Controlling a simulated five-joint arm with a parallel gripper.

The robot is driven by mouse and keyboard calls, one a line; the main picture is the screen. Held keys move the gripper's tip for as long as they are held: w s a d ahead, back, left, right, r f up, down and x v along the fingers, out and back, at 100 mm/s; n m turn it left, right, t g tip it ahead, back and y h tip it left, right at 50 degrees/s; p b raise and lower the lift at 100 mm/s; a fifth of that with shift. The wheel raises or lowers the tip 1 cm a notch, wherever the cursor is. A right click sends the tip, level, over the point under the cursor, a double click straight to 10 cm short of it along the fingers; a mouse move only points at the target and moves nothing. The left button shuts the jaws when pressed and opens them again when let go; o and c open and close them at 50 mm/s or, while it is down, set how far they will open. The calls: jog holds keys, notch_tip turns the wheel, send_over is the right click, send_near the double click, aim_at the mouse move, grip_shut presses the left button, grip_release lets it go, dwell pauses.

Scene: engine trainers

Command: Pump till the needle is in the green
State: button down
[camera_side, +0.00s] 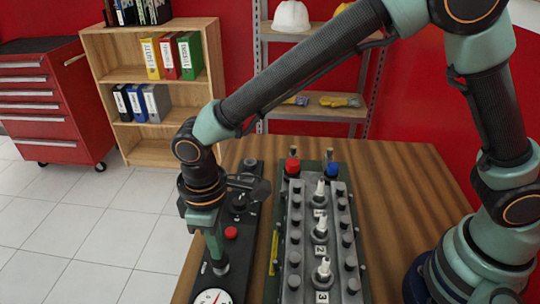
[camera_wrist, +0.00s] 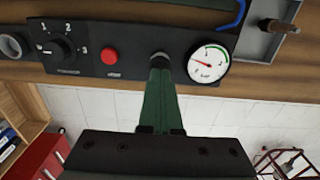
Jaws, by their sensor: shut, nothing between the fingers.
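The round white gauge (camera_wrist: 214,70) sits on the black panel (camera_wrist: 85,70) in the wrist view. Its red needle points left, outside the green arc at the upper right of the dial. In the side view the gauge (camera_side: 212,297) is cut off by the bottom edge. My gripper (camera_wrist: 160,70) is shut, pointing down at a small round dark pump knob (camera_wrist: 160,56) between the gauge and the red button (camera_wrist: 109,55). The fingertips are at the knob and partly cover it; I cannot tell whether they touch. In the side view my gripper (camera_side: 219,262) is over the same spot.
A numbered selector knob (camera_wrist: 62,48) lies left of the red button. In the side view, a grey engine block (camera_side: 322,240) with upright plugs and red and blue caps stands right of the panel. The wooden table (camera_side: 400,190) is clear farther right.

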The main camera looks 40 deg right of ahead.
jog(key=shift+f, duration=1.25)
jog(key=shift+r, duration=1.65)
jog(key=shift+f, duration=0.1)
jog(key=shift+f, duration=1.55)
jog(key=shift+r, duration=0.1)
jog(key=shift+r, duration=1.55)
jog(key=shift+r, duration=0.1)
